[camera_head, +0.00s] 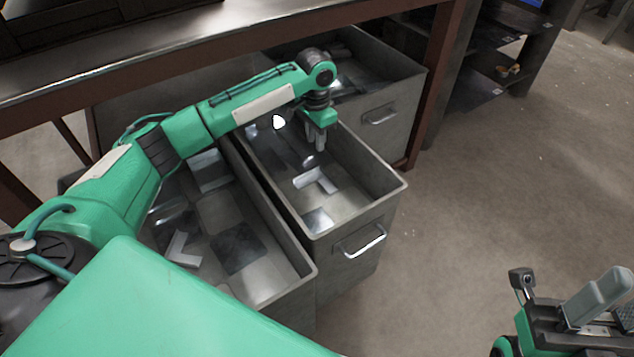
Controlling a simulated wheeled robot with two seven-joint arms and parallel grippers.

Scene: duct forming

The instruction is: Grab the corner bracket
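A pale, L-shaped corner bracket (316,181) lies on the floor of the middle open metal bin (362,211). My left gripper (316,147) points down into this bin, above and just behind the bracket in the picture. Its two grey fingers show a narrow gap, with nothing seen between them. The fingers look apart from the bracket. A second L-shaped bracket (182,249) lies in the bin on the left (292,276). My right gripper (598,298) is at the lower right, over the floor and away from the bins. I cannot tell its finger gap.
The bins have raised walls, and the middle one has a front handle (365,243). Flat plates lie in the bins. Another bin (395,108) stands behind. A metal-topped table (150,62) crosses above the rear. Floor on the right is clear.

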